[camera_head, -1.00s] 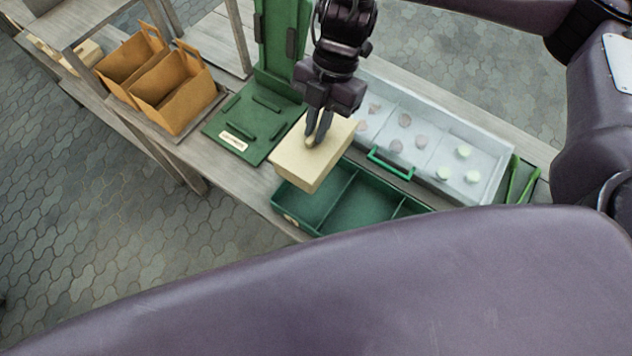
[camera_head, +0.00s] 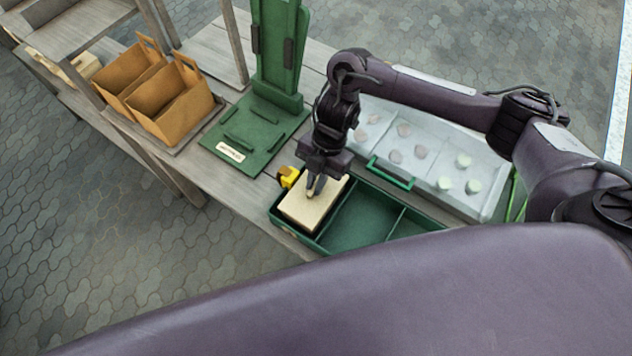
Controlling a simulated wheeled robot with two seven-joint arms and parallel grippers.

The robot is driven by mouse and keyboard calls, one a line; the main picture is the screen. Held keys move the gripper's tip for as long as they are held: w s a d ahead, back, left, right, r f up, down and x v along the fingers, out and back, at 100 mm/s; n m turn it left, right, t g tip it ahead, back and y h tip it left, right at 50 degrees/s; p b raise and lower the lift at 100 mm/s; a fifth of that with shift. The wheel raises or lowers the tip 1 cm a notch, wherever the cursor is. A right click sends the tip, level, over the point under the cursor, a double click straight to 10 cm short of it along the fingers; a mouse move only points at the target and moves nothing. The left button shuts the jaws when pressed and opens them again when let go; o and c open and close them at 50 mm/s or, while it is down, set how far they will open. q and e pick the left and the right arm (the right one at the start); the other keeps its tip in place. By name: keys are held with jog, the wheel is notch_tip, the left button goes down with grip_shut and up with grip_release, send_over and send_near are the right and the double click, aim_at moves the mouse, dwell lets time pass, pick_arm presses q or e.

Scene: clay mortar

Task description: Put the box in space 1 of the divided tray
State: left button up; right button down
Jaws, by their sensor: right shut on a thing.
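The pale cream box (camera_head: 306,210) sits inside the leftmost compartment of the green divided tray (camera_head: 388,238), low between its walls. Whether it rests on the tray floor cannot be told. My right gripper (camera_head: 315,190) comes down from above and is shut on the top of the box. The middle compartment of the tray is empty. The right end of the tray is hidden behind a large purple part of my own arm. My left gripper is not in view.
A clear-lidded case (camera_head: 430,150) with several round pieces stands behind the tray. A green stand (camera_head: 258,125) is to the left, beside brown paper bags (camera_head: 170,100). A small yellow object (camera_head: 288,176) sits at the tray's back left corner.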

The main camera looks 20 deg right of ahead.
jog(key=shift+f, duration=0.6)
jog(key=shift+f, duration=0.15)
jog(key=c, duration=1.5)
grip_release()
jog(key=v, duration=1.2)
jog(key=shift+r, duration=0.2)
jog(key=shift+f, duration=0.1)
